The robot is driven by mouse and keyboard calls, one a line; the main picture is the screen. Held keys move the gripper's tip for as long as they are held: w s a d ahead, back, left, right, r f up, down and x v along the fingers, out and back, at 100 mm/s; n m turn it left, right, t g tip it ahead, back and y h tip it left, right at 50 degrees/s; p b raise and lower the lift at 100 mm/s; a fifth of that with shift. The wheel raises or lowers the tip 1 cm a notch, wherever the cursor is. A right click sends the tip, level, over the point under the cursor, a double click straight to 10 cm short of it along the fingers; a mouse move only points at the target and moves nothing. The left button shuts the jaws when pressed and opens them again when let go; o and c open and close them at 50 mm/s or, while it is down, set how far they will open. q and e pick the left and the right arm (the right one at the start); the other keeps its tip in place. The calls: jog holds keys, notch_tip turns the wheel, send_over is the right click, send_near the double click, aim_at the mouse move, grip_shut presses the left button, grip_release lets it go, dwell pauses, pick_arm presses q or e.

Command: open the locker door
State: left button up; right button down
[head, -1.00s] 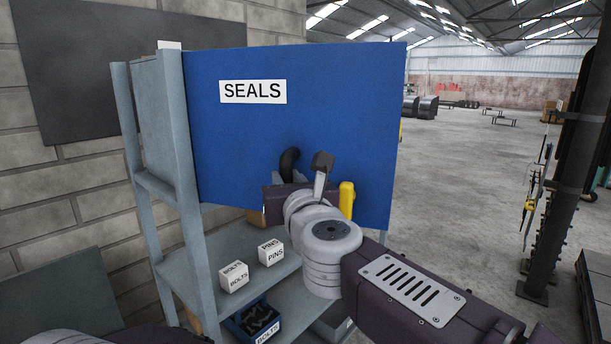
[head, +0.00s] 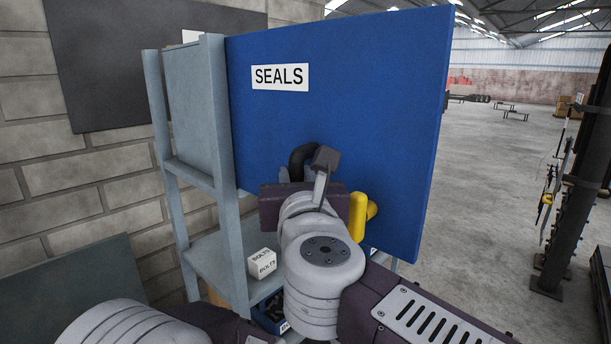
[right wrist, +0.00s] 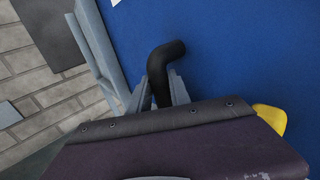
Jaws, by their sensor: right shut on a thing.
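The blue locker door (head: 345,110) with the SEALS label (head: 280,76) fills the middle of the head view. Its right edge stands out towards me and its left side meets the grey frame (head: 214,130), so it is partly open. My right gripper (head: 297,174) is shut on the black bent handle (head: 302,155). In the right wrist view the fingers (right wrist: 158,98) stand on either side of the handle (right wrist: 161,70). A yellow part (head: 359,214) is on the door right of the gripper. My left gripper is not in view.
Grey shelves below the door hold a white box (head: 262,263) and a blue bin (head: 270,312), partly hidden by my arm. A brick wall (head: 95,195) is at the left. A dark post (head: 572,200) stands at the right, with open floor (head: 485,200) between.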

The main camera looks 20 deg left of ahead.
jog(key=shift+w+d, duration=0.1)
jog(key=shift+w, duration=0.1)
jog(key=c, duration=1.2)
grip_release()
jog(key=shift+w+a+f, duration=0.1)
jog(key=shift+w+a, duration=0.05)
jog(key=shift+a, duration=0.2)
jog(key=b+v, duration=0.3)
jog(key=v, duration=0.6)
